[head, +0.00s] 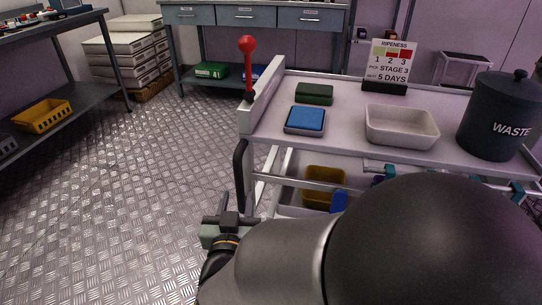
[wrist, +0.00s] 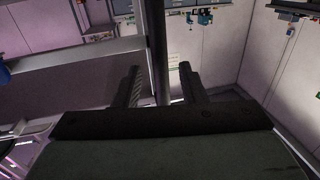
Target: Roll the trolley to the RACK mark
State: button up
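The trolley (head: 345,128) is a pale cart with a flat top and a lower shelf, at the right in the head view. A black upright handle (head: 240,175) is on its left end, and a red-knobbed lever (head: 248,62) stands at its far left corner. My gripper (head: 226,203) is low beside the handle's lower end. In the wrist view my gripper (wrist: 159,68) has its two fingers apart, with a dark upright bar (wrist: 155,35) between or behind them; I cannot tell which. My arm hides the trolley's near side. No RACK mark is visible.
The trolley top carries a waste bin (head: 494,118), a white tray (head: 401,126), a blue pad (head: 305,121), a green block (head: 314,93) and a ripeness sign (head: 388,62). A bench (head: 255,32) stands behind, a shelf (head: 75,100) at left. The floor (head: 130,190) between is clear.

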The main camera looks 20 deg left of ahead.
aim_at(240, 190)
jog(key=x, duration=0.5)
jog(key=shift+s+b, duration=0.1)
jog(key=shift+b, duration=0.25)
grip_shut()
